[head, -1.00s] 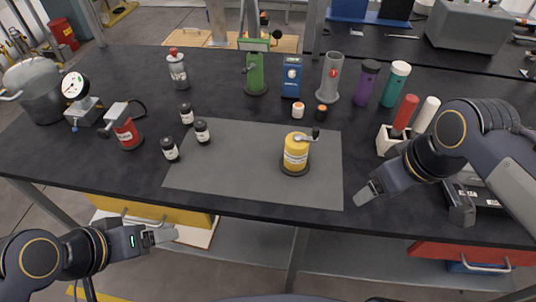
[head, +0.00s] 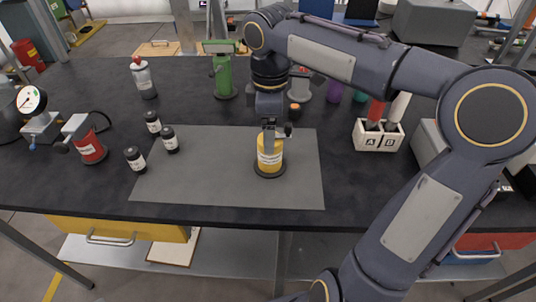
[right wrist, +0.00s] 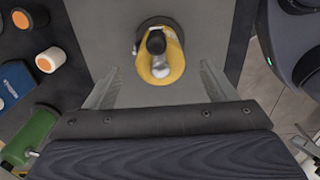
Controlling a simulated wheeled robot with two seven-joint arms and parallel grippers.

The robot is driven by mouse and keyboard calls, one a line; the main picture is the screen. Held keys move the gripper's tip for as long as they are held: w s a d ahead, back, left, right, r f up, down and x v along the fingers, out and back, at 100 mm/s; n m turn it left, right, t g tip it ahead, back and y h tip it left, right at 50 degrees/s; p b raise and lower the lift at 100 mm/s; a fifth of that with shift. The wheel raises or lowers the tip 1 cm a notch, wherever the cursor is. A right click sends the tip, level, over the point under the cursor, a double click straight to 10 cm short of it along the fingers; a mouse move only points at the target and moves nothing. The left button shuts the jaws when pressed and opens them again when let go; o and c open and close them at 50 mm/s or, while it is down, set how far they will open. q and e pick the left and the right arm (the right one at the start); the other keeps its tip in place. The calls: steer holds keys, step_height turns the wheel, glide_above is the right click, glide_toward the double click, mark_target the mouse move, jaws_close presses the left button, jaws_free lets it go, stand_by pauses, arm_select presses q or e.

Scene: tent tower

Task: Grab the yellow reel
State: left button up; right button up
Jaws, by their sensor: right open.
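The yellow reel (head: 270,158) stands upright on a dark round base on the grey mat (head: 190,180). A dark crank handle shows at its top. My right gripper (head: 269,135) is above the reel, pointing down, with a finger overlapping the reel's upper part in the head view. In the right wrist view the yellow reel (right wrist: 160,62) lies ahead of and between the spread fingers of my right gripper (right wrist: 158,88). The fingers are apart and nothing is held. My left gripper is out of the head view.
Several small black-lidded jars (head: 169,139) stand at the mat's left edge. A red reel-like device (head: 90,148) and a gauge (head: 35,110) are farther left. The mat around the reel is clear.

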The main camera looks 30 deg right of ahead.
step_height(320, 180, down, 3)
steer(key=shift+r, duration=0.25)
jaws_close()
stand_by(0.3)
